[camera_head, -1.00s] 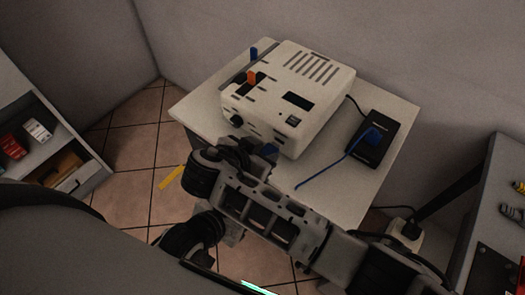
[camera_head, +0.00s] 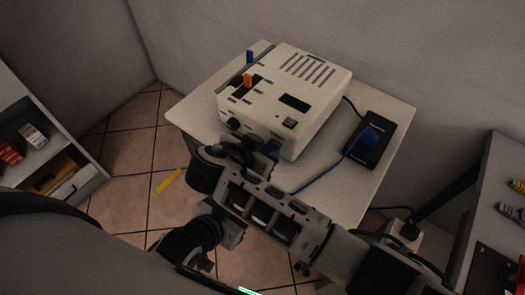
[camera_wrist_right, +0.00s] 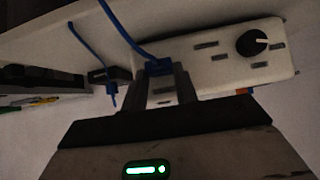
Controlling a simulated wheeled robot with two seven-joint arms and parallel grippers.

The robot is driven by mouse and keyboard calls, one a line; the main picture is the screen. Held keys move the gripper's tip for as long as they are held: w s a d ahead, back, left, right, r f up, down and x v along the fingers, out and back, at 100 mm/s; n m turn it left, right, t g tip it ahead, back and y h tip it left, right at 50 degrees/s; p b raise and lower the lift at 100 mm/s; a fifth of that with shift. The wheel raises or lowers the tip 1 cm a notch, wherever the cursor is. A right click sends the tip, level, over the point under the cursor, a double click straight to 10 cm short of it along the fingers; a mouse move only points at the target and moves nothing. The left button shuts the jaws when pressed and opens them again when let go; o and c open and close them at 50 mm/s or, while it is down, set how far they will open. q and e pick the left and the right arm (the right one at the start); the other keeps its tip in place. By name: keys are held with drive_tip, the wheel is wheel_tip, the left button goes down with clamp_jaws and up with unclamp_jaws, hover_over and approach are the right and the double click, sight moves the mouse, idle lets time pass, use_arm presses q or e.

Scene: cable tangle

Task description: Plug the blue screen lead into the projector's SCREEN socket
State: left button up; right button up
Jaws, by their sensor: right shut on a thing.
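The white projector (camera_head: 318,84) sits on a small pale table, with a dark knob on its front face; in the right wrist view its face (camera_wrist_right: 225,58) and knob (camera_wrist_right: 251,43) show. My right gripper (camera_head: 262,150) is at the projector's front, beside the knob. In the right wrist view its fingers (camera_wrist_right: 164,82) are shut on the blue plug (camera_wrist_right: 158,66) of the screen lead, close against the projector's face. I cannot tell whether the plug is in a socket. The blue lead (camera_head: 326,174) runs back to a black box (camera_head: 372,141). My left gripper is not in view.
An orange piece (camera_head: 247,81) and a blue piece (camera_head: 249,56) stand up at the projector's left side. A shelf unit (camera_head: 85,190) stands at left, a grey bench (camera_head: 500,165) at right. A white power block (camera_head: 405,238) is below the table's right side.

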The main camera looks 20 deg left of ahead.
drive_tip(key=shift+w+d, duration=0.1)
drive_tip(key=shift+w, duration=0.25)
drive_tip(key=o, duration=1.1)
drive_tip(key=shift+o, duration=0.2)
drive_tip(key=shift+s, duration=0.1)
